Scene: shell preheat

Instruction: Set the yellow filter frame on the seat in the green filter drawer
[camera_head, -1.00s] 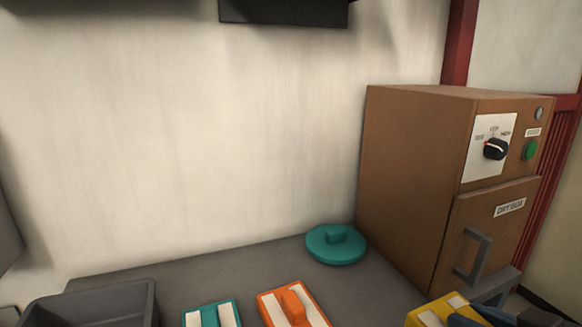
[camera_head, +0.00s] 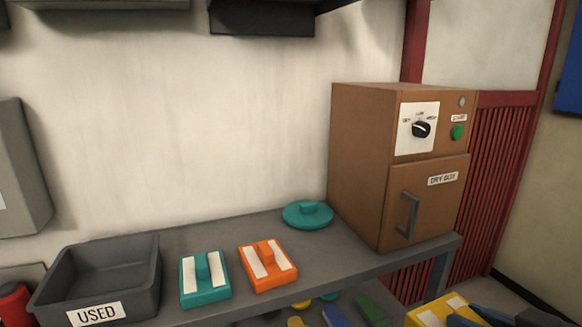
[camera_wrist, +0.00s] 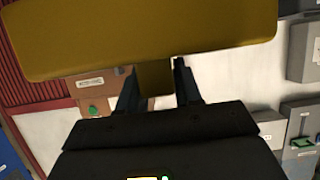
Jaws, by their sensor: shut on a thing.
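The yellow filter frame (camera_head: 432,313) shows at the bottom right of the head view, with pale strips on its top. My gripper (camera_wrist: 157,84) is shut on the frame's grip; the frame (camera_wrist: 140,38) fills the top of the wrist view. In the head view my gripper (camera_head: 482,316) is partly cut off by the bottom edge. The frame is held in front of the shelf, apart from it. I see no green filter drawer that I can make out in either view.
A grey bin (camera_head: 97,314) labelled USED, a teal frame (camera_head: 204,291), an orange frame (camera_head: 268,278) and a teal lid (camera_head: 308,215) stand on the grey shelf (camera_head: 350,264). A brown dry box (camera_head: 360,165) stands at its right end. Several coloured things lie below.

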